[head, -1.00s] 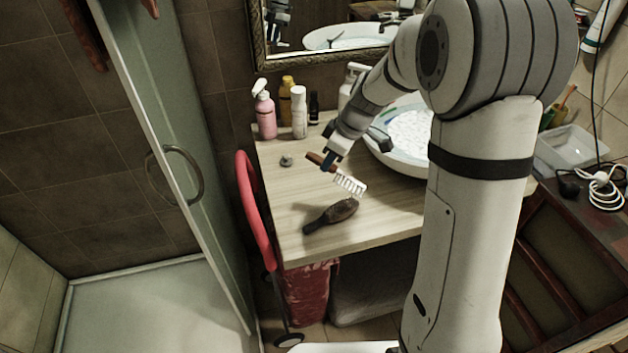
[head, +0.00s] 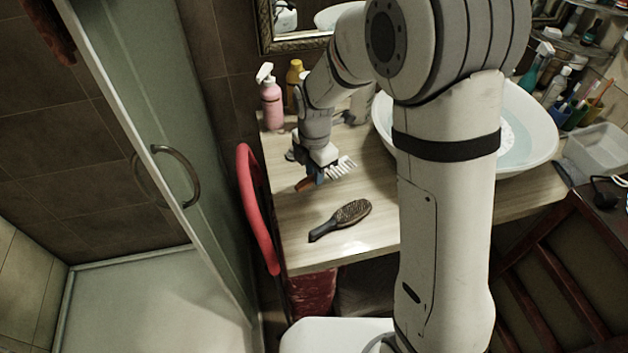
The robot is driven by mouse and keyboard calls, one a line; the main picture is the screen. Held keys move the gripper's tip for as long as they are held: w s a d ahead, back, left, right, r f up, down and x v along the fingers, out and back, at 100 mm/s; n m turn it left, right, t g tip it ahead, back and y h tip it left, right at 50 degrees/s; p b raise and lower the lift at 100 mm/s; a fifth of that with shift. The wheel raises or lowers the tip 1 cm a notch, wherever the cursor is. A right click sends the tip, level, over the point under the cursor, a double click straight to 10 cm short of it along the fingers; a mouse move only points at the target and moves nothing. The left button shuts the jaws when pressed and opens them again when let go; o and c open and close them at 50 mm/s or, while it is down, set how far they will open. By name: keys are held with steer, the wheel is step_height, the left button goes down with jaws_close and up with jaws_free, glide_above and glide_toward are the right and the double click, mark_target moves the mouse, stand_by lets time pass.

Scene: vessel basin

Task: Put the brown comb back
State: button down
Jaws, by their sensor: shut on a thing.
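My gripper (head: 317,176) is shut on the brown comb (head: 304,185). It holds the comb above the left part of the wooden counter (head: 287,225). The fingers hide the comb's middle. I cannot tell whether the comb touches the counter.
A dark hairbrush (head: 340,219) lies in front of the comb. A pink pump bottle (head: 271,101) and a yellow bottle (head: 294,82) stand behind. A white basin (head: 530,125) is to the right. A red curved frame (head: 256,215) borders the counter's left edge.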

step_height(320, 180, down, 4)
steer(key=shift+f, duration=0.1)
steer(key=shift+s, duration=0.1)
steer(key=c, duration=1.3)
jaws_free()
step_height(320, 180, up, 12)
steer(key=shift+r, duration=0.1)
